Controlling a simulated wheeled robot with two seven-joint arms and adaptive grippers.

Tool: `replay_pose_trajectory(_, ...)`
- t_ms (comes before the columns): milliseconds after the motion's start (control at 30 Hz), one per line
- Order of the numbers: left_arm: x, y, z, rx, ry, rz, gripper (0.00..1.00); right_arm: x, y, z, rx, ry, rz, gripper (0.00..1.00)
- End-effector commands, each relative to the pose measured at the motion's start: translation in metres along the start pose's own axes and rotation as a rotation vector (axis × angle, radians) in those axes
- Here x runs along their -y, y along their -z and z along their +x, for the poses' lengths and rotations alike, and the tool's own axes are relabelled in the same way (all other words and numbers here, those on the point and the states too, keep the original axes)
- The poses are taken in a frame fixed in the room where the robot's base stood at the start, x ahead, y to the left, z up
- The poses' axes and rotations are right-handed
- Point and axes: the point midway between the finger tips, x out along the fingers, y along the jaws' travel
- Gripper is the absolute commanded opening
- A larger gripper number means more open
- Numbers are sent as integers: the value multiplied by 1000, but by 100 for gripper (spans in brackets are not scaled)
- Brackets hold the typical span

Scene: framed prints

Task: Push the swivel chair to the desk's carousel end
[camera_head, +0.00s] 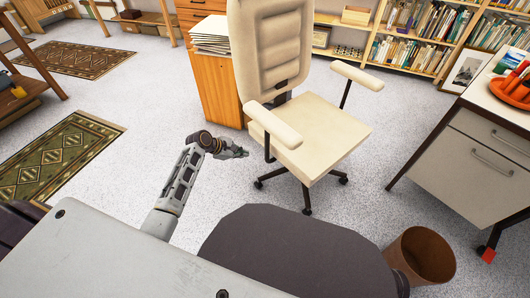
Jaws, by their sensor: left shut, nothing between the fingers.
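A cream swivel chair (318,132) with a tall padded back, two armrests and a dark wheeled base stands upright on the floor at the centre. My left gripper (243,153) is shut and empty, low beside the chair's left armrest. In the picture it ends just left of the chair; I cannot tell whether it touches. A white-topped desk (487,146) with drawers stands at the right, apart from the chair. A red-orange carousel (514,86) holding tools sits on its top. My right gripper does not show.
A wooden cabinet (215,88) with stacked papers stands close behind the chair on the left. A brown bin (428,255) stands at front right. A framed print (468,70) leans near the desk. Bookshelves line the back. Floor between chair and desk is clear.

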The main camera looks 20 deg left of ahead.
Motion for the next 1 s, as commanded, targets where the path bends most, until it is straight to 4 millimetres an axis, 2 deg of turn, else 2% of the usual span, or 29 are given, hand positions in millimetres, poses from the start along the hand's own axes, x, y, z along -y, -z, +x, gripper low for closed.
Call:
replay_pose_trajectory(500,-6,-5,0,29,-21,-503,0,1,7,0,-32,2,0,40)
replay_pose_trajectory(700,-6,-5,0,29,-20,-578,0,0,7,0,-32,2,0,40)
replay_pose_trajectory(1000,-6,-5,0,29,-20,-582,0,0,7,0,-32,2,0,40)
